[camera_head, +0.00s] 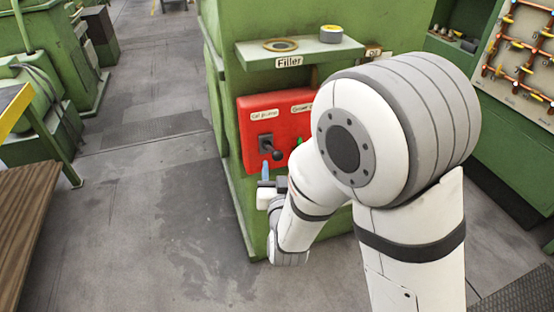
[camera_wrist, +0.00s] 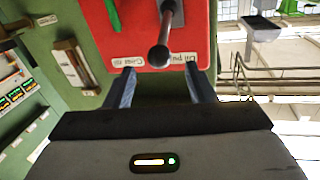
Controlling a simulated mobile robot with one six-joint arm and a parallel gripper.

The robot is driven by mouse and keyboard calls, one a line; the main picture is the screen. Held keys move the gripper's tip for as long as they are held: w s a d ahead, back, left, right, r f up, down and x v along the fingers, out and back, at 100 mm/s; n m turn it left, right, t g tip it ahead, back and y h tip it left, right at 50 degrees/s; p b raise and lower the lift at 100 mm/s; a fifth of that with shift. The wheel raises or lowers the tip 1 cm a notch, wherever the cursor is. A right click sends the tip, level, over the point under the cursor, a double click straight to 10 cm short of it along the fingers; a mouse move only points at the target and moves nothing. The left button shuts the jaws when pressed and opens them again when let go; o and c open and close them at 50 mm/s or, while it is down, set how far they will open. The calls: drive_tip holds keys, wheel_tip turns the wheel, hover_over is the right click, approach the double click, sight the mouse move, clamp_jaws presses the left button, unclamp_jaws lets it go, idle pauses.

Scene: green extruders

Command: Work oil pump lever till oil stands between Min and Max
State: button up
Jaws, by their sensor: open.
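The lever (camera_head: 271,148) has a dark ball knob and sticks out of a red panel (camera_head: 246,121) on a green machine. In the wrist view the lever's knob (camera_wrist: 159,56) appears between the two fingertips, with no finger visibly touching it. My gripper (camera_head: 267,172) is open, just below the lever in the head view; its two blue-grey fingers also show in the wrist view (camera_wrist: 160,75). In the wrist view a narrow framed window (camera_wrist: 72,63), perhaps the oil gauge, sits on the green wall. Its level and marks are too small to read.
A green shelf (camera_head: 350,52) labelled Filler juts out above the panel, with a ring and a small tin (camera_head: 331,34) on it. My arm hides the panel's right part. A wooden bench (camera_head: 22,235) stands at left. The floor (camera_head: 160,220) between is clear.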

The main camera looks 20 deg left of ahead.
sight(272, 150)
drive_tip(key=shift+w+a, duration=0.1)
drive_tip(key=shift+w, duration=0.1)
drive_tip(key=p+x, duration=0.1)
drive_tip(key=x, duration=0.6)
drive_tip(key=shift+w+p, duration=0.15)
drive_tip(key=shift+p, duration=0.15)
clamp_jaws()
